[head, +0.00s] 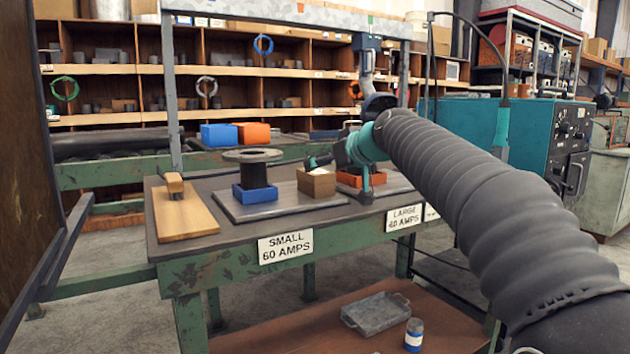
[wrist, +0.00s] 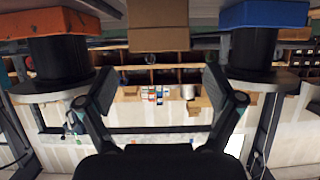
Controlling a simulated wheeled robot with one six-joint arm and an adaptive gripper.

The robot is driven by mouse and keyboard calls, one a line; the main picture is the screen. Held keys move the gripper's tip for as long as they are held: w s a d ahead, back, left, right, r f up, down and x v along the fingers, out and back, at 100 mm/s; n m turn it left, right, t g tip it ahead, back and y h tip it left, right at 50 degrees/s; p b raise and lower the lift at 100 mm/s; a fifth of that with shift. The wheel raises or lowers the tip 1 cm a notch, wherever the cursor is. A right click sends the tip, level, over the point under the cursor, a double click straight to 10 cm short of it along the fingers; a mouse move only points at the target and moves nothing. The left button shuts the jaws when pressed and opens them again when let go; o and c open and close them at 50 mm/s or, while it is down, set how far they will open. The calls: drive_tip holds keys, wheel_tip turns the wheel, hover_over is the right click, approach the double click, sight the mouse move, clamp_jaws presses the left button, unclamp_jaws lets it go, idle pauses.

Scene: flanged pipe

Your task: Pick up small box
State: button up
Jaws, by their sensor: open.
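A small brown box (head: 317,183) sits on the green-framed bench, between a blue bin and an orange bin. In the wrist view, which looks upside down, the box (wrist: 158,28) shows at the top middle. My gripper (head: 340,178) is at the right of the box in the head view, partly overlapping it. In the wrist view my gripper (wrist: 157,88) has its two fingers spread wide, with nothing held between them. The box lies beyond the fingertips, roughly centred between them. I cannot tell the exact distance.
A blue bin (head: 255,194) with a dark spool (head: 252,163) stands left of the box. An orange bin (head: 360,179) stands right, partly hidden by my arm. A wooden board (head: 184,210) lies at the bench's left end. Shelves (head: 220,75) stand behind.

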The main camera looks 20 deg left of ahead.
sight(316, 171)
drive_tip(key=shift+p+x, duration=0.5)
drive_tip(key=shift+x, duration=2.85)
drive_tip(key=shift+f, duration=0.15)
drive_tip(key=shift+d, duration=0.1)
drive_tip(key=c, duration=1.5)
